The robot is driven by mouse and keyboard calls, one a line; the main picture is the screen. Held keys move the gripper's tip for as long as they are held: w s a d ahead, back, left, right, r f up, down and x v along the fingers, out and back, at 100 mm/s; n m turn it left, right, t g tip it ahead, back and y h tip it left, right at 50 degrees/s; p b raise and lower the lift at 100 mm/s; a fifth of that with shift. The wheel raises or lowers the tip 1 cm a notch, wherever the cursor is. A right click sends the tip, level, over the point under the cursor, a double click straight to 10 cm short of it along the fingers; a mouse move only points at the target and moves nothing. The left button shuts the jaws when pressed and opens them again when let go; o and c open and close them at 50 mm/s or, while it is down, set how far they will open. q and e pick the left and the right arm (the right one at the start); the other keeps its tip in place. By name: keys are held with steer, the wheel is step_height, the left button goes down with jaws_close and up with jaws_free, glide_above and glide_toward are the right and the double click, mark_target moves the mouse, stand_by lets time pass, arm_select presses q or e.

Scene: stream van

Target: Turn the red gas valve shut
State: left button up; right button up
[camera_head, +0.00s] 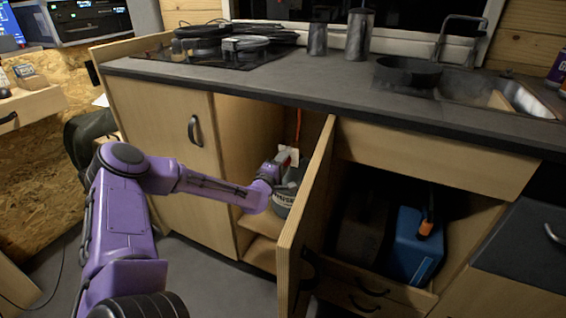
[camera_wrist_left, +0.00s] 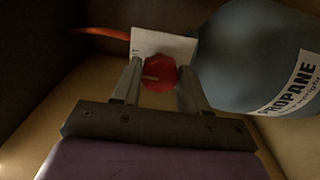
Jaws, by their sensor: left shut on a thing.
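The red gas valve (camera_wrist_left: 159,73) is a round red knob with a pale mark across it. It sits between the two fingers of my left gripper (camera_wrist_left: 160,88), which is shut on it. A white tag (camera_wrist_left: 165,43) is just behind the knob. The grey-blue propane bottle (camera_wrist_left: 250,50) stands beside it with a white label. In the head view the bottle (camera_head: 284,200) is inside the open cupboard, and my left gripper (camera_head: 281,163) reaches in at its top. The knob is mostly hidden there. My right gripper is not in view.
The open cupboard door (camera_head: 306,215) stands close to the right of my left gripper. An orange hose (camera_head: 298,125) rises behind the bottle. The dark countertop (camera_head: 330,95) lies above. A blue container (camera_head: 412,245) is in the compartment to the right.

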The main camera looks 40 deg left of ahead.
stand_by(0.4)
arm_select(q)
steer(key=o, duration=1.1)
steer(key=shift+c, duration=0.2)
steer(key=shift+s, duration=0.1)
steer(key=p+v, duration=0.7)
steer(key=v, duration=0.3)
steer(key=shift+s, duration=0.2)
